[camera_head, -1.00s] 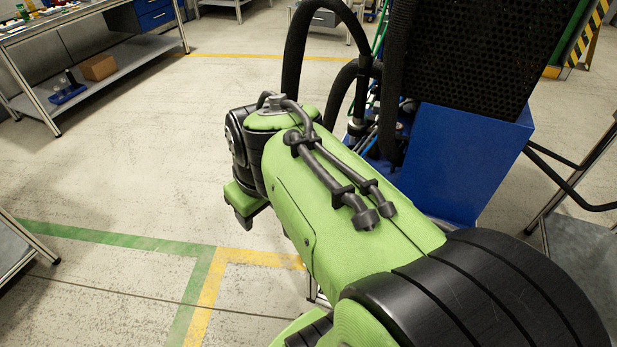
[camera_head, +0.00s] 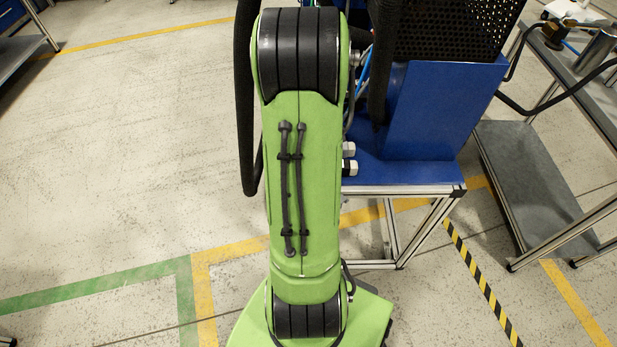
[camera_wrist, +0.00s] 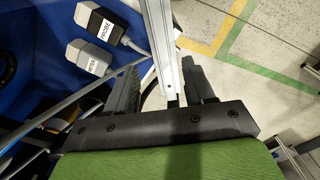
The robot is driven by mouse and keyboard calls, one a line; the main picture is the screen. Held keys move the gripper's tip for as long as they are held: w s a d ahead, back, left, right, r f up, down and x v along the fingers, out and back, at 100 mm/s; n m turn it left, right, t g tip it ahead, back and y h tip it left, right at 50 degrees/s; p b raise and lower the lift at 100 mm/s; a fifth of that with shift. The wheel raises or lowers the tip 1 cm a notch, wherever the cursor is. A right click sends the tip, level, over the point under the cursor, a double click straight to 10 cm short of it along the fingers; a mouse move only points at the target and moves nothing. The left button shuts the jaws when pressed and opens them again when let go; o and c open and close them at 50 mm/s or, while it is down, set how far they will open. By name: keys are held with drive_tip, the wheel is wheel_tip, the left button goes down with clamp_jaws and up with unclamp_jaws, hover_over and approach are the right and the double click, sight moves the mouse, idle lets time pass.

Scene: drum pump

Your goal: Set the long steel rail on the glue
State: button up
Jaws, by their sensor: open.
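I cannot make out the long steel rail or the glue in either view. My gripper (camera_wrist: 162,82) shows in the wrist view with its two dark fingers spread apart and nothing held between them. A silver metal profile (camera_wrist: 159,38) runs down the picture toward the gap between the fingers. It looks like the edge of the blue machine's frame, and I cannot tell its distance from the fingers. In the head view my green arm hides the gripper.
The blue machine (camera_head: 440,110) stands on a metal frame (camera_head: 400,189) right of my arm. Two labelled connectors (camera_wrist: 98,22) lie on its blue surface. A grey metal table (camera_head: 535,185) stands at the right.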

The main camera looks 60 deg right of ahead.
wheel_tip(320, 180, down, 8)
drive_tip(key=shift+a+f+b, duration=0.15)
drive_tip(key=shift+b, duration=1.05)
drive_tip(key=shift+c, duration=0.4)
clamp_jaws()
